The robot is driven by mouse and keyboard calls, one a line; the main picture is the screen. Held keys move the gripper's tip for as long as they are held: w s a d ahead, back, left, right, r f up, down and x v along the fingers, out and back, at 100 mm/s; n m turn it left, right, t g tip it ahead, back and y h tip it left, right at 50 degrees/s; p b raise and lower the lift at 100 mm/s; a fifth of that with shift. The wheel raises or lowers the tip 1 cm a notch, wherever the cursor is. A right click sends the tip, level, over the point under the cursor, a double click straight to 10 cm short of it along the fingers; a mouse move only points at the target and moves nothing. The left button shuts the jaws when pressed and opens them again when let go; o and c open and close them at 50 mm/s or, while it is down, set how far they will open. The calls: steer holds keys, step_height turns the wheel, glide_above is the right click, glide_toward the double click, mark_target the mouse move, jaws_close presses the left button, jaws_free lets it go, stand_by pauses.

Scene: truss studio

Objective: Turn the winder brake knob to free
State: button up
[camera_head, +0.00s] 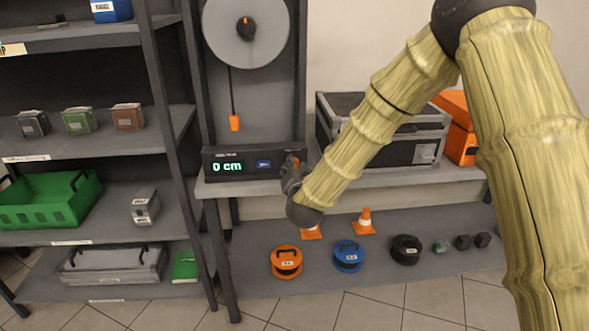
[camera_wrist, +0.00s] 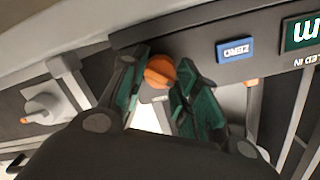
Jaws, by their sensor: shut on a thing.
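The winder (camera_head: 255,164) stands on the bench with a dark front panel. Its display reads 0 cm, and a blue button (camera_head: 264,163) sits beside it; the button also shows in the wrist view (camera_wrist: 235,49). An orange knob (camera_wrist: 159,70) on the panel's right end is between the green-padded fingers of my gripper (camera_wrist: 158,79). The gripper is shut on this knob. In the head view my gripper (camera_head: 291,175) is at the panel's right end and hides most of the knob. Its position marks cannot be read.
Above the panel are a grey reel disc (camera_head: 246,55) with an orange-tipped hub and a hanging orange weight (camera_head: 235,123). A black-and-grey case (camera_head: 425,153) stands behind my arm. Coiled reels and orange cones (camera_head: 364,222) are on the lower shelf. A shelf rack fills the left.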

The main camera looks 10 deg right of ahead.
steer(key=o, duration=1)
steer(key=shift+f, duration=0.1)
steer(key=shift+s, duration=0.1)
steer(key=s, duration=0.4)
steer(key=s+r, duration=0.1)
steer(key=s, duration=0.6)
steer(key=shift+s+r, duration=0.2)
steer(key=shift+s, duration=0.15)
